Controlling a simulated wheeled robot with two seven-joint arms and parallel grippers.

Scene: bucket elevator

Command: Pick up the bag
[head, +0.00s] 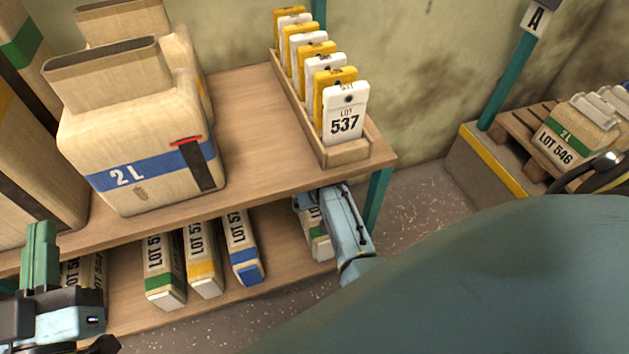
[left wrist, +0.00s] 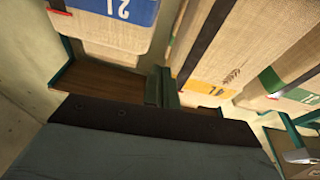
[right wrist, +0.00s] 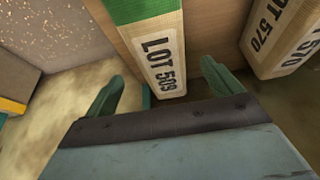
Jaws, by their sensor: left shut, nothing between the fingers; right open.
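A slim beige bag with a green band, marked LOT 509 (right wrist: 165,50), stands on the lower shelf; in the head view part of it (head: 321,246) shows at the shelf's right end. My right gripper (right wrist: 162,78) is open, with one finger on each side of the bag in the right wrist view; I cannot tell whether they touch it. In the head view the right gripper hides much of the bag, and its fingertips are hidden. My left gripper (head: 40,240) is shut and empty at the far left, beside the shelving; its closed fingers show in the left wrist view (left wrist: 161,88).
Several slim bags, including one with a blue band (head: 241,245), stand left on the lower shelf. Large 2L bags (head: 125,130) and a tag rack (head: 345,153) are on the upper shelf (head: 245,100) above. A pallet (head: 520,130) with a LOT 546 bag (head: 568,140) is at right.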

